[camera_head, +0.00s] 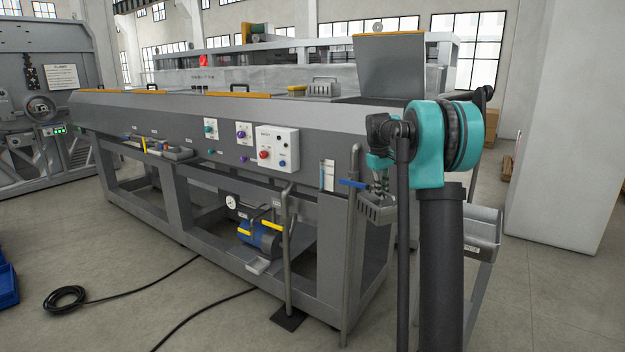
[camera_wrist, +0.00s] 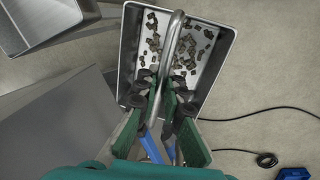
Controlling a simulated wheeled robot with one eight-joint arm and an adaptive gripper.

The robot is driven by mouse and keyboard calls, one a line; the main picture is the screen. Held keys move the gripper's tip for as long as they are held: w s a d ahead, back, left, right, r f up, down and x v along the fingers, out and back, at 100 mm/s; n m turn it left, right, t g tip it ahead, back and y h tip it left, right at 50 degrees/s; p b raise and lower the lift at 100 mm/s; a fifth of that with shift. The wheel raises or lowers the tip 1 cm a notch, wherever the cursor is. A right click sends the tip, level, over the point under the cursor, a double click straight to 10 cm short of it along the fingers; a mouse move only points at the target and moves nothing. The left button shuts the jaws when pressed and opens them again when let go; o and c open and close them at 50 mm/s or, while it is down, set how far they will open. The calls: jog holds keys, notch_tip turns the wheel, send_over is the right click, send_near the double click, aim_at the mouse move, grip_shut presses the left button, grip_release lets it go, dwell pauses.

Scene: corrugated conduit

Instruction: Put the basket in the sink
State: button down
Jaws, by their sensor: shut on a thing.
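The basket (camera_head: 376,210) is a small grey metal box with slotted sides and an arched handle, hanging from my gripper (camera_head: 381,187). In the wrist view, my gripper (camera_wrist: 169,92) is shut on the handle, and the basket (camera_wrist: 224,55) holds several small brown pieces. A steel basin, apparently the sink (camera_head: 484,222), stands at the right behind my arm, partly hidden by it. In the wrist view, the sink (camera_wrist: 40,22) is at the upper left, apart from the basket.
A long grey machine (camera_head: 180,110) fills the left and middle. Another slotted basket (camera_head: 322,87) sits on the machine.

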jog(key=s+a+f+m, duration=0.1)
jog(key=s+f, duration=0.4)
jog(key=f, duration=0.5)
jog(key=s+a+f+m, duration=0.2)
jog(key=s+f, duration=0.4)
jog(key=f, duration=0.4)
jog(key=s+a+f+m, duration=0.2)
jog(key=s+f, duration=0.3)
jog(key=f, duration=0.5)
jog(key=shift+s+a+g+h, duration=0.3)
jog(key=shift+a+g, duration=0.05)
jog(key=shift+g, duration=0.05)
